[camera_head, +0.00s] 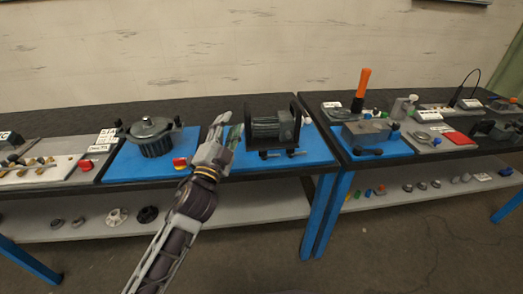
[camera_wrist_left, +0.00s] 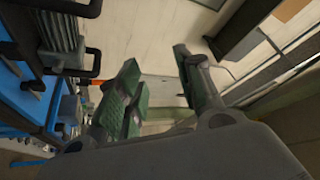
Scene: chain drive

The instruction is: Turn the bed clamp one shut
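A grey ribbed machine (camera_head: 268,127) stands between black upright frames on a blue mat (camera_head: 314,150). At its front foot are small dark clamp parts with crossbars (camera_head: 293,153). I cannot tell which is bed clamp one or how far it is turned. My left gripper (camera_head: 229,124) is just left of the machine, apart from the clamp parts as far as I can see. In the left wrist view its green-padded fingers (camera_wrist_left: 155,85) are spread with nothing between them. The ribbed machine (camera_wrist_left: 60,35) shows at upper left there. My right gripper is out of view.
A round lidded grey device (camera_head: 152,137) and a red part (camera_head: 180,163) are on the blue mat to the left. A grey block (camera_head: 367,132) and an orange-handled tool (camera_head: 361,88) stand on the right-hand table. Lower shelves hold loose parts.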

